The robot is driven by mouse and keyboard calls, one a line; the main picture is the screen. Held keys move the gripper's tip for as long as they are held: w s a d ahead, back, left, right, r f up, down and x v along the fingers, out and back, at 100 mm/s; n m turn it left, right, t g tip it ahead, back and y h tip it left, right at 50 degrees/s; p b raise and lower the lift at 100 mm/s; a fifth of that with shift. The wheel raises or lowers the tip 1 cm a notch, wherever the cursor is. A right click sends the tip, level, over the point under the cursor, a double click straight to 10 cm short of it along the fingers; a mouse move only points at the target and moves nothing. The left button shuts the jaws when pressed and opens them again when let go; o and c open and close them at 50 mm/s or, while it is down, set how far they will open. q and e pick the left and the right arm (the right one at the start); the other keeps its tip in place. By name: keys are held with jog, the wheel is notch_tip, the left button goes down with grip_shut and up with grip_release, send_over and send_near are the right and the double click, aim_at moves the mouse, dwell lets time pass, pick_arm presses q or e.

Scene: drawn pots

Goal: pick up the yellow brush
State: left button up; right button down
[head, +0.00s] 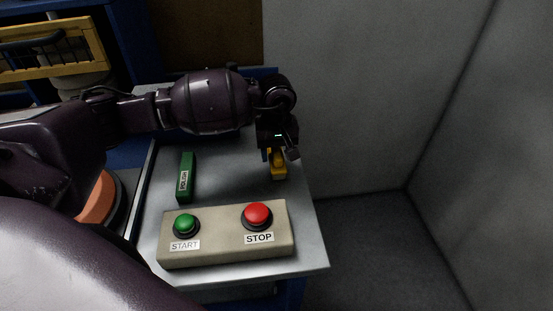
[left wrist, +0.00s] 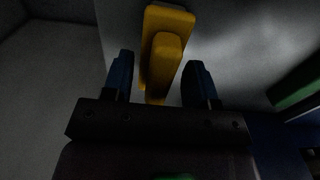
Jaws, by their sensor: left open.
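The yellow brush (head: 278,166) lies on the metal tabletop near its right edge, partly hidden behind my left gripper in the head view. My left gripper (head: 279,155) is above it and pointing down at it. In the left wrist view the yellow brush (left wrist: 163,50) lies between and beyond the two blue fingertips of the open left gripper (left wrist: 160,75). I see gaps between the brush and both fingers. Whether the fingers reach down around it I cannot tell. My right gripper is not in view.
A box with a green START button (head: 186,225) and a red STOP button (head: 257,215) stands at the front of the metal table (head: 222,181). A green labelled block (head: 186,177) lies to the left of the brush. A grey wall (head: 365,90) stands behind.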

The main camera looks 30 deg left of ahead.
aim_at(277, 149)
pick_arm(q)
jog(key=c, duration=0.7)
notch_tip(277, 149, up, 20)
jog(key=shift+r, duration=0.1)
dwell(0.3)
